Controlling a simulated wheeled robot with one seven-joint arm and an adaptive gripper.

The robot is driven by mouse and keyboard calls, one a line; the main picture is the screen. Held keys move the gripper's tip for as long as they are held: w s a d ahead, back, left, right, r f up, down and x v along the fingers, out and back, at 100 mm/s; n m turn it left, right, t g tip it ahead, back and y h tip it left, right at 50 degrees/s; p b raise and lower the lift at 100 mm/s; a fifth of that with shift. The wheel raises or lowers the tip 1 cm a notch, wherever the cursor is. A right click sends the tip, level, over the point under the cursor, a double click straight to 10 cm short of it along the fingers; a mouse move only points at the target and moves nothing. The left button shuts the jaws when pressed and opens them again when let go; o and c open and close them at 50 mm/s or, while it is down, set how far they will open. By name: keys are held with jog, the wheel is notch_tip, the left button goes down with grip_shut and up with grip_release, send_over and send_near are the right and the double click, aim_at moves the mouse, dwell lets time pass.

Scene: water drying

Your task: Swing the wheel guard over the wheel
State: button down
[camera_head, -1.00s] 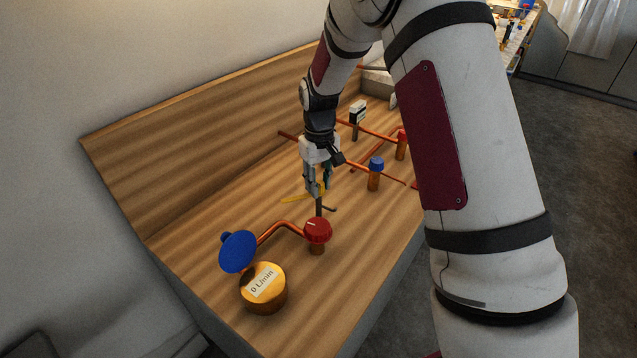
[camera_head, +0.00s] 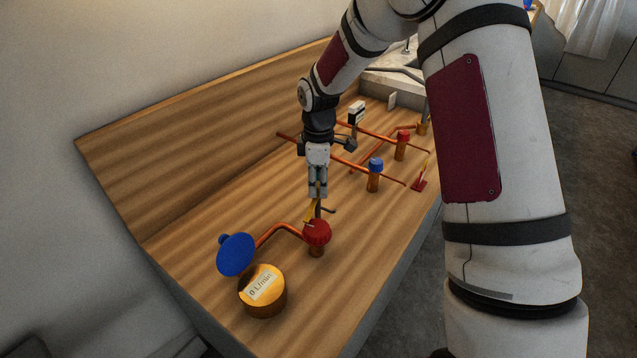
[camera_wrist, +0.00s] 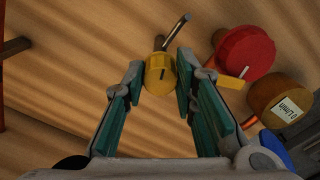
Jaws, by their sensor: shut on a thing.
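The red wheel (camera_head: 317,232) sits on a copper pipe near the front of the wooden board; it also shows at upper right in the wrist view (camera_wrist: 244,54). The wheel guard is a yellow part on a dark post, just behind the wheel. My gripper (camera_head: 318,194) points down and is shut on its yellow hub (camera_wrist: 160,74). The guard's thin yellow arm (camera_head: 309,213) points toward the wheel, and its tip (camera_wrist: 233,82) overlaps the wheel's edge in the wrist view. The part between hub and tip is hidden by a finger.
A round gauge (camera_head: 262,290) reading 0 L/min stands in front, its blue lid (camera_head: 236,254) tilted open. A dark rod (camera_wrist: 177,32) sticks out beside the hub. Blue (camera_head: 376,165) and red (camera_head: 403,137) valves and copper pipes lie behind.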

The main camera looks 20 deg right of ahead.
jog(key=shift+n, duration=1.6)
jog(key=c, duration=1.3)
grip_release()
jog(key=shift+r, duration=0.1)
notch_tip(320, 180, up, 12)
